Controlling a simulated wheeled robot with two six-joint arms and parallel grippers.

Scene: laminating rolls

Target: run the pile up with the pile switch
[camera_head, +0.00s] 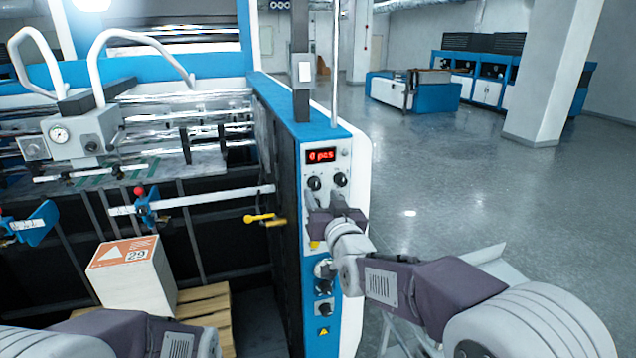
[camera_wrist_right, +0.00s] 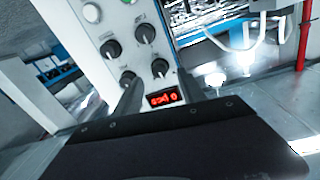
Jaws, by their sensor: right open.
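The control panel (camera_head: 346,240) is on the blue and white end column of the machine. Its red display (camera_head: 321,155) reads "0 pcs" and sits above two black knobs (camera_head: 314,183). More knobs sit lower (camera_head: 323,308). I cannot tell which one is the pile switch. My right gripper (camera_head: 322,199) is open in front of the panel, just below the upper knobs, and hides part of it. The right wrist view shows several black knobs (camera_wrist_right: 145,33) beyond its fingers, and the display (camera_wrist_right: 163,99). The pile (camera_head: 135,285) is a white block with an orange label on a wooden pallet (camera_head: 206,308). My left gripper is out of view.
A yellow handle (camera_head: 260,218) sticks out left of the column. Metal bars and a pressure gauge (camera_head: 59,135) are on the machine at left. The floor (camera_head: 450,190) to the right is open, with other blue machines (camera_head: 415,92) further back.

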